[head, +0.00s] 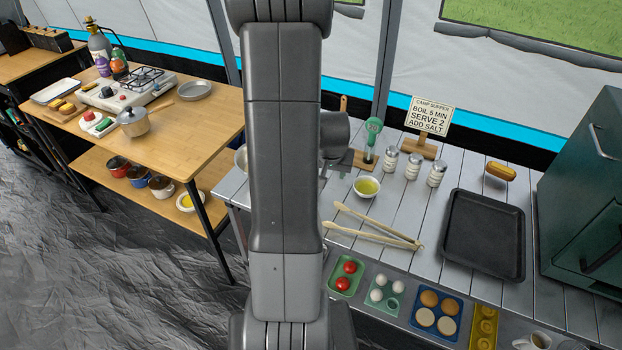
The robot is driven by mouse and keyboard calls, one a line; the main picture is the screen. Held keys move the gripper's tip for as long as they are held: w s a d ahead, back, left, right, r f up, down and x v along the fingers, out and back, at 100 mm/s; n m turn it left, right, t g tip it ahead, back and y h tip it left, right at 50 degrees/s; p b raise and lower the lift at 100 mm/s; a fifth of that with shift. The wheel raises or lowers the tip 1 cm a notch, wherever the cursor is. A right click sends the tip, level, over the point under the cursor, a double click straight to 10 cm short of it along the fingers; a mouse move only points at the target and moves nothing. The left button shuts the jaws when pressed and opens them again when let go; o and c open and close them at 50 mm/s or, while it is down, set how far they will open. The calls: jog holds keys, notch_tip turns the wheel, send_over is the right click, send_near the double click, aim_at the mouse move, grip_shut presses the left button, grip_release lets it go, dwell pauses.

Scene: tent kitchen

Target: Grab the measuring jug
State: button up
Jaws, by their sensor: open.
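I cannot make out a measuring jug for certain. A pale vessel with a handle (533,341) is cut off by the bottom edge at the lower right in the head view; I cannot tell whether it is the jug. My arm runs upright through the middle of the view and hides part of the grey slatted table (383,214) and what stands on it. My gripper is not in view.
Wooden tongs (375,232), a bowl of yellow liquid (367,187), several shakers (413,166) and a black tray (484,233) crowd the grey table. A dark green box (590,190) stands at right. A wooden table (185,122) with a stove (125,90) is at left.

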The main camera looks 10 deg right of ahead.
jog(key=shift+x, duration=1.9)
jog(key=shift+w+a, duration=0.1)
jog(key=shift+w, duration=0.1)
jog(key=shift+c, duration=0.4)
jog(key=shift+r, duration=0.1)
grip_shut()
